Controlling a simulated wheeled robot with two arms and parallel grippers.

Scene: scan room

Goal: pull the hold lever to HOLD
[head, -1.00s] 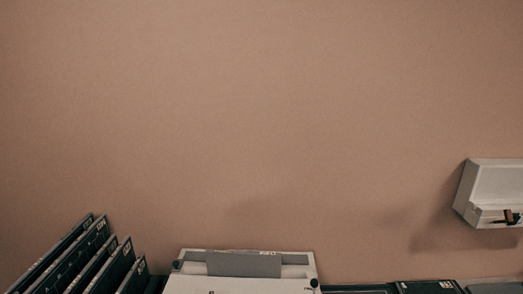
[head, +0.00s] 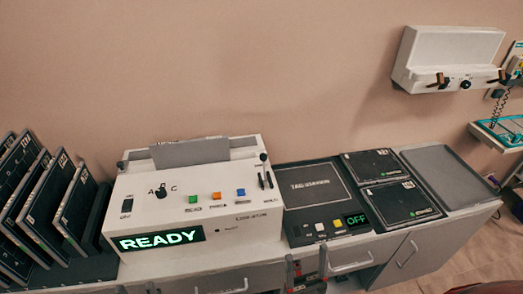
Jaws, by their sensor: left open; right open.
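A white console (head: 215,213) stands on the counter with a lit green READY display (head: 160,240). A small black-knobbed lever (head: 263,158) rises at its right rear edge, above two dark slots (head: 265,180). Another dark knob (head: 120,166) is at its left rear edge. The labels are too small to read, so I cannot tell which is the hold lever. My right gripper (head: 307,274) is open and empty at the bottom, in front of the counter. Only the fingertips of my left gripper (head: 174,290) show at the bottom edge, apart and below the console.
Dark cassettes (head: 78,205) stand in a rack at left. Right of the console is a dark panel (head: 318,192) with an OFF display (head: 357,220), then flat plates (head: 398,200) and a grey tray (head: 448,175). A white box (head: 450,55) hangs on the wall.

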